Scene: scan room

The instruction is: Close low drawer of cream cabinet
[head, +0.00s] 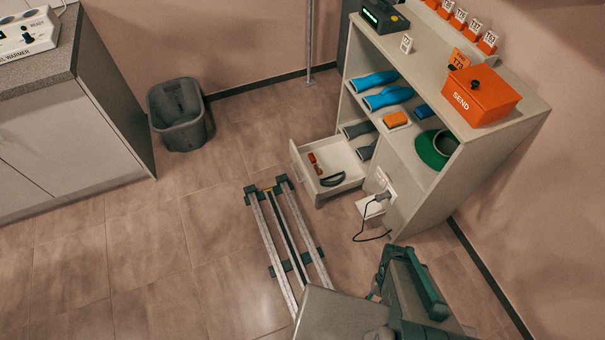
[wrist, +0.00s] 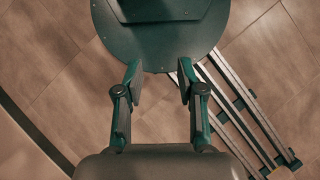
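The cream cabinet (head: 487,165) stands at the right in the head view. Its low drawer (head: 347,190) is pulled out to the left, above the floor. Small red-orange pieces (head: 315,163) and a dark curved item (head: 332,180) lie in the drawer. In the wrist view my gripper (wrist: 161,75) has its two fingers well apart with nothing between them. The drawer is not in the wrist view.
A floor rail (head: 290,240) runs just left of the drawer. A plug with a black cable (head: 378,200) sits at the cabinet's near side. An orange SEND box (head: 482,95) stands on top.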

